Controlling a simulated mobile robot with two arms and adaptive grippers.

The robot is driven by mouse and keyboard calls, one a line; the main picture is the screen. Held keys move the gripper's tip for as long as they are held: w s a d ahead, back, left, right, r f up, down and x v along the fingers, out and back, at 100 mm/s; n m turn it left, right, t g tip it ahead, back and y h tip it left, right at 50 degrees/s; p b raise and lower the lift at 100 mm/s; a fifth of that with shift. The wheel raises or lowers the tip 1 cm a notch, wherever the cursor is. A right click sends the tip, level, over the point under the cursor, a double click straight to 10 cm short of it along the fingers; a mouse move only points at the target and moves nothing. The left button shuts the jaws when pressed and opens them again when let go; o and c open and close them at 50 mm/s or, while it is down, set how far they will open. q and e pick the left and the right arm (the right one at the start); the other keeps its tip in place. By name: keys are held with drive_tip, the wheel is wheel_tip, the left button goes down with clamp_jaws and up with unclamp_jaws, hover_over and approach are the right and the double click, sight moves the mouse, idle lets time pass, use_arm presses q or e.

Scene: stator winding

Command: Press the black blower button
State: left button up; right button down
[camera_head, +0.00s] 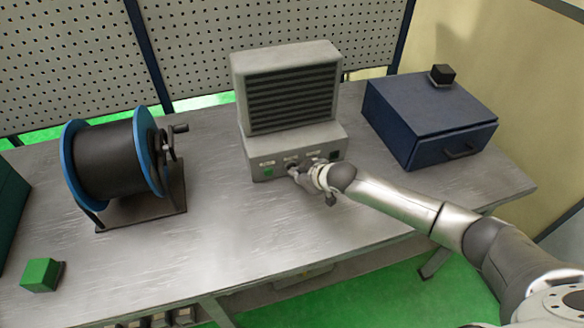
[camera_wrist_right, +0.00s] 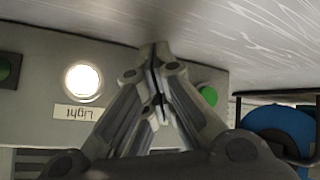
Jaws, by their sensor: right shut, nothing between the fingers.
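The grey blower unit (camera_head: 288,88) stands at the back middle of the table, with dark slats above a sloped control panel (camera_head: 258,161). My right gripper (camera_head: 292,170) is shut, its fingertips at the panel's middle, below a small label. In the right wrist view my shut fingers (camera_wrist_right: 154,55) point at the panel between a lit white button (camera_wrist_right: 82,78) labelled "Light" and a green button (camera_wrist_right: 208,95). The black blower button cannot be made out; the fingers cover that stretch of panel. Whether they touch it, I cannot tell. My left gripper is not in view.
A wire spool (camera_head: 108,160) with blue rims and a crank stands left, near a green cube (camera_head: 41,274). A dark blue box (camera_head: 428,115) with a small black block (camera_head: 442,74) on top stands right. The table's front middle (camera_head: 220,240) is clear.

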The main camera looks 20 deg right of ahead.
drive_tip(key=shift+s+p, duration=0.65)
drive_tip(key=shift+s, duration=0.15)
drive_tip(key=shift+s+p, duration=0.3)
drive_tip(key=shift+p, duration=0.1)
drive_tip(key=s+p, duration=0.2)
drive_tip(key=s, duration=0.1)
drive_tip(key=shift+s+r, duration=0.15)
drive_tip(key=shift+s, duration=0.1)
drive_tip(key=shift+s+p, duration=0.4)
drive_tip(key=shift+s, duration=0.05)
drive_tip(key=shift+d, duration=0.1)
